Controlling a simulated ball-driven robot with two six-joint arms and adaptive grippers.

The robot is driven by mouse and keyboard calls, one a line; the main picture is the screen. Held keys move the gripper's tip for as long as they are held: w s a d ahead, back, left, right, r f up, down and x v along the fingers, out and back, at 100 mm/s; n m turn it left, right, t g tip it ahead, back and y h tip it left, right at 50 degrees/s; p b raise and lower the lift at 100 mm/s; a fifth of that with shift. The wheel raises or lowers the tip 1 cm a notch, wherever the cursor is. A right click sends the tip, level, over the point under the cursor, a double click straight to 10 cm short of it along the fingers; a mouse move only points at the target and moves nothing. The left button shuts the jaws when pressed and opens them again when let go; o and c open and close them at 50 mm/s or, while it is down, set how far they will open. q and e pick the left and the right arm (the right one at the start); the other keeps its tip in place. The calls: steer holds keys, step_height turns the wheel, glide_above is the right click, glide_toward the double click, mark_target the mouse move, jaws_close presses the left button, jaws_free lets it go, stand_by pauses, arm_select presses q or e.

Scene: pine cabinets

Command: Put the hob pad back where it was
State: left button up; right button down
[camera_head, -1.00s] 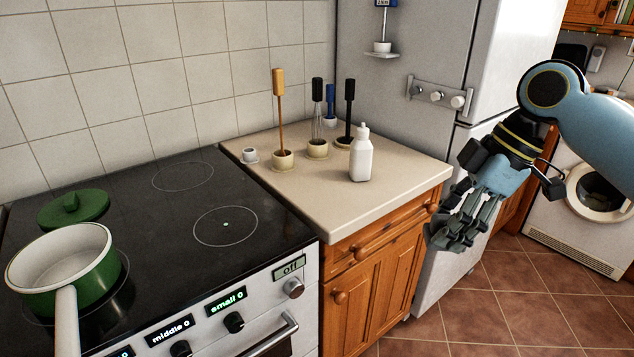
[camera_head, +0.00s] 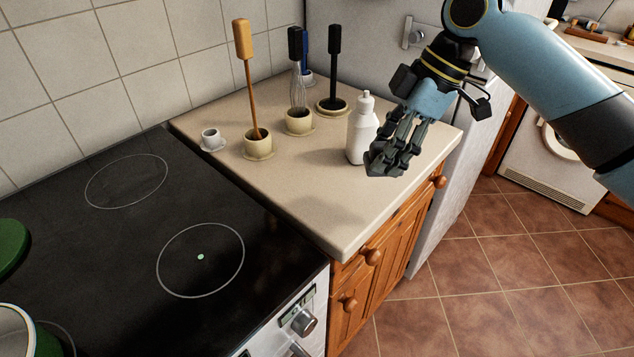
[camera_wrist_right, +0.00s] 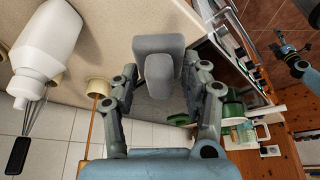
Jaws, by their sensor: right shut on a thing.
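My right gripper (camera_head: 388,160) hangs over the beige worktop, in front of the white bottle's right side. In the right wrist view its fingers are closed around a plain grey block (camera_wrist_right: 158,45), which I take to be the hob pad. In the head view the pad is hard to tell from the dark fingertips. The black hob (camera_head: 100,265) is at the left, with ringed cooking zones and a small light spot in the near right ring. My left gripper (camera_wrist_right: 284,47) seems to show small at the right of the right wrist view; its jaws are unclear.
The white bottle (camera_head: 361,130) stands close by the right gripper. Utensils stand in cups, including an orange-handled one (camera_head: 242,40), beside a small white cup (camera_head: 211,139). A green lid (camera_head: 10,245) and pot (camera_head: 18,330) are on the hob's left. The worktop's front is clear.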

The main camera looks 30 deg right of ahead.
steer(key=w+a+f, duration=0.3)
steer(key=w+a, duration=0.1)
steer(key=a, duration=0.1)
steer(key=w+a+f, duration=0.2)
steer(key=shift+w+a+f+p, duration=0.1)
steer(key=shift+a+f+p, duration=0.2)
steer(key=shift+f+p, duration=0.1)
steer(key=shift+f, duration=0.3)
step_height(320, 180, down, 3)
steer(key=shift+r, duration=0.2)
steer(key=shift+f, duration=0.3)
arm_select(q)
steer(key=shift+s+r, duration=0.6)
steer(key=shift+s, duration=0.1)
arm_select(e)
steer(key=shift+f, duration=0.2)
steer(key=c, duration=0.6)
jaws_free()
steer(key=shift+c, duration=0.2)
arm_select(q)
steer(key=shift+w, duration=0.1)
